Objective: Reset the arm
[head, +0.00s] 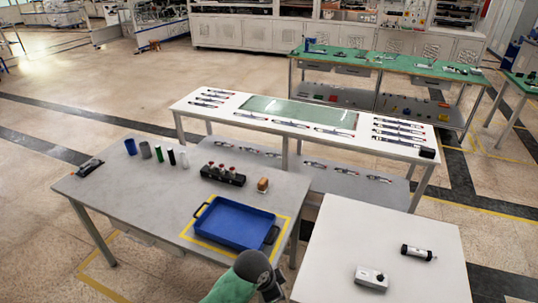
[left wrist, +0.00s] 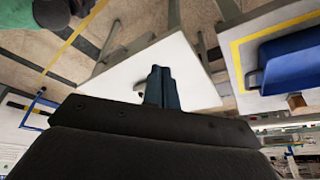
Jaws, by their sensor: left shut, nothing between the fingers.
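My left gripper (left wrist: 158,85) shows in the left wrist view, with its dark blue fingers together and nothing between them. Behind the fingers in that view is a white table top. In the head view, a green and dark part of my arm is at the bottom edge, in front of the grey table and beside the white table; its fingertips cannot be made out there. My right gripper is in neither view.
A grey table (head: 130,192) holds a blue tray (head: 235,228), several cylinders and a black rack (head: 222,176). A long white bench (head: 215,118) stands behind.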

